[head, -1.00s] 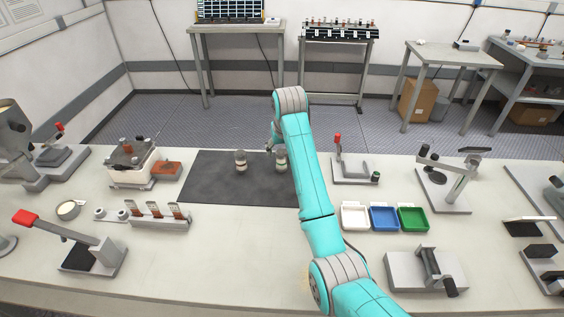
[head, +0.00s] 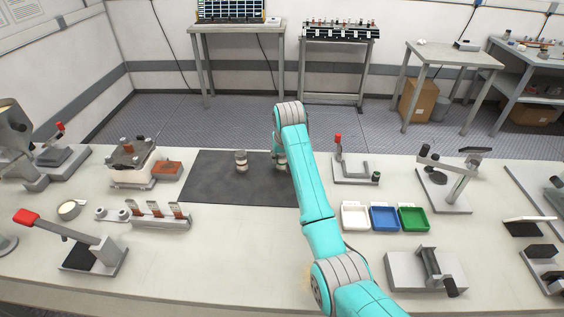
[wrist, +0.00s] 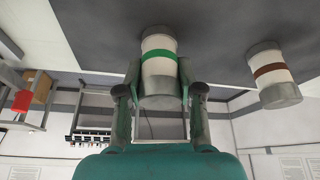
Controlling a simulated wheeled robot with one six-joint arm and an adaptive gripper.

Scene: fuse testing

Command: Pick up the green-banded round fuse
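The green-banded round fuse (wrist: 158,68), a pale cylinder with grey end caps, stands on the dark mat and shows inverted in the wrist view. My gripper (wrist: 160,72) has one finger on each side of it, close to its sides. I see no clear gap, but cannot tell whether the fingers press on it. In the head view my arm and gripper (head: 279,160) hide most of this fuse. A second round fuse (wrist: 272,72) with a brown band stands beside it, apart from my gripper; it also shows in the head view (head: 241,161).
The dark mat (head: 215,190) is otherwise clear. To its right are a red-handled fixture (head: 352,168) and white (head: 355,216), blue (head: 384,217) and green (head: 413,217) trays. A test block (head: 133,165) and a fuse holder row (head: 160,216) stand to the left.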

